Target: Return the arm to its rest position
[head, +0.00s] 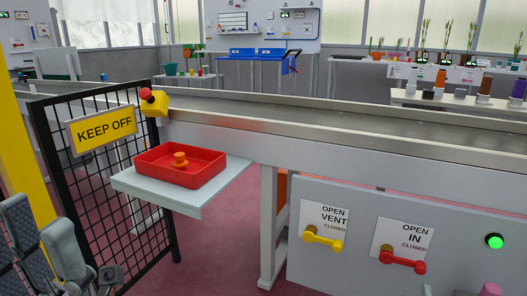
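Dark grey jointed parts of my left arm and gripper (62,252) show at the lower left corner, cut off by the picture's edge. They are in front of the black mesh fence, and I see nothing held in them. Whether the fingers are open or shut is unclear. My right gripper is not in view.
A black mesh fence (172,215) with a yellow KEEP OFF sign (100,130) stands at left. A long grey conveyor (330,123) crosses behind. A panel at right carries a yellow handle (322,240), a red handle (403,263) and a lit green button (494,241). Reddish floor (225,255) is open below the shelf.

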